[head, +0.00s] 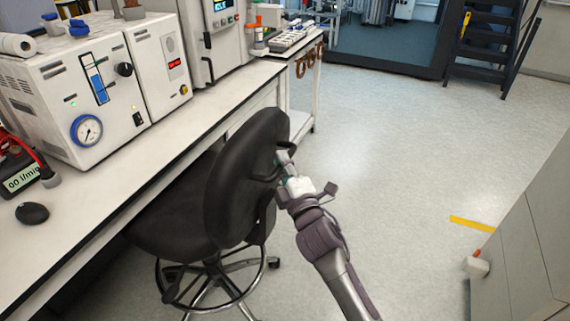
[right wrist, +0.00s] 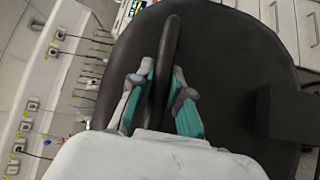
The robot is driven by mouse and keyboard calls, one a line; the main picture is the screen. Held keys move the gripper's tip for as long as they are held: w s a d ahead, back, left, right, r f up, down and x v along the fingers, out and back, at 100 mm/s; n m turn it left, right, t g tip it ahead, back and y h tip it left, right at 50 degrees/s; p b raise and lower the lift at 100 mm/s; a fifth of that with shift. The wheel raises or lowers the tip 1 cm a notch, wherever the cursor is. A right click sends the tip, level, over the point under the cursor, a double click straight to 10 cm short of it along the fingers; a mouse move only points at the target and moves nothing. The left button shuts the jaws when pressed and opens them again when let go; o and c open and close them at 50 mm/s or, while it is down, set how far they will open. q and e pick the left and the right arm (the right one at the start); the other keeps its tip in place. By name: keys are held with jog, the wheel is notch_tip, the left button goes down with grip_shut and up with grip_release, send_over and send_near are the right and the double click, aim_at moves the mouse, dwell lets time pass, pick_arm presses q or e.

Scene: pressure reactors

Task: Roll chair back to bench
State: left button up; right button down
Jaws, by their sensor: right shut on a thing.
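A black swivel chair (head: 235,185) stands against the front edge of the white bench (head: 160,150), its seat partly under the bench top and its backrest towards the aisle. Its chrome base with castors rests on the floor. My right gripper (head: 283,165) is at the back of the chair, level with the backrest. In the right wrist view, the right gripper (right wrist: 160,95) has its teal-padded fingers on either side of a dark bar (right wrist: 168,60) in front of the chair's black backrest (right wrist: 225,60). My left gripper does not show.
White instruments with a gauge (head: 88,130) stand on the bench, and a black mouse (head: 32,213) lies on it. A white cart (head: 300,80) stands beyond the bench. A grey cabinet (head: 525,245) is at the right. The floor (head: 400,150) between is clear.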

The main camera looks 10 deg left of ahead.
jog(key=shift+a, duration=0.1)
jog(key=c, duration=1.1)
grip_release()
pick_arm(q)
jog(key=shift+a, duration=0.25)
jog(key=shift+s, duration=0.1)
pick_arm(e)
jog(key=v, duration=1.2)
